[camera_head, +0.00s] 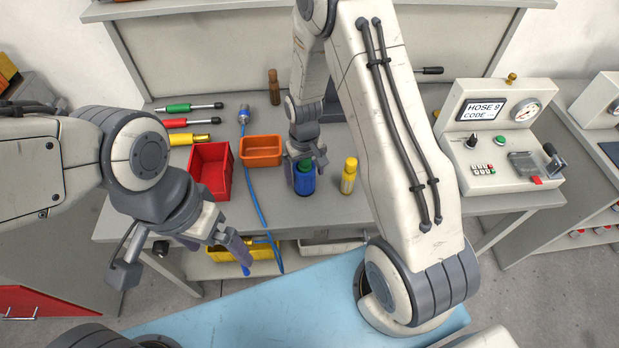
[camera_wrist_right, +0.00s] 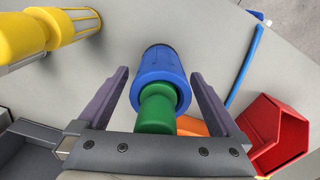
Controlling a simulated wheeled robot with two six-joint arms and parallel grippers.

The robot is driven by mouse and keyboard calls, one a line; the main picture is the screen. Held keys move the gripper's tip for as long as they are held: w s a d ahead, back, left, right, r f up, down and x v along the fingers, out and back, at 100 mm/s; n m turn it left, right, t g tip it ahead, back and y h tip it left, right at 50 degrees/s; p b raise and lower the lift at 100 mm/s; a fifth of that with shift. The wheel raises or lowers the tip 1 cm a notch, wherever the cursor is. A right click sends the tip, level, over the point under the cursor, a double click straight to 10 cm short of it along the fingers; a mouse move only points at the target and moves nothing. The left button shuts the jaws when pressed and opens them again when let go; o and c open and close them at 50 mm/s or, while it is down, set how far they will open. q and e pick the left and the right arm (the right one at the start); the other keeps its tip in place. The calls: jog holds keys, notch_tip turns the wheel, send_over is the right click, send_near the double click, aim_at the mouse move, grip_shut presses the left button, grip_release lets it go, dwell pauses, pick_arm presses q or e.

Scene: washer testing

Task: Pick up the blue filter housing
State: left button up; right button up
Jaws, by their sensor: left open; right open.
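The blue filter housing (camera_head: 304,183) stands upright on the grey table, with a green cap on top. In the right wrist view the blue filter housing (camera_wrist_right: 160,70) and its green cap (camera_wrist_right: 156,112) lie between the two finger sides. My right gripper (camera_head: 305,160) is open above and around the housing's top; whether a finger touches it I cannot tell. It also shows in the right wrist view (camera_wrist_right: 158,85). My left gripper (camera_head: 240,258) is open and empty, in front of the table's front edge at the left.
A yellow filter (camera_head: 348,178) stands close to the right of the blue housing. An orange bin (camera_head: 261,151) and a red bin (camera_head: 211,171) sit to the left, with a blue hose (camera_head: 252,190) beside them. A tester with a screen (camera_head: 497,140) stands at the right.

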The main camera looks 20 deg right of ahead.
jog(key=shift+f, duration=0.1)
grip_shut()
jog(key=shift+w, duration=0.1)
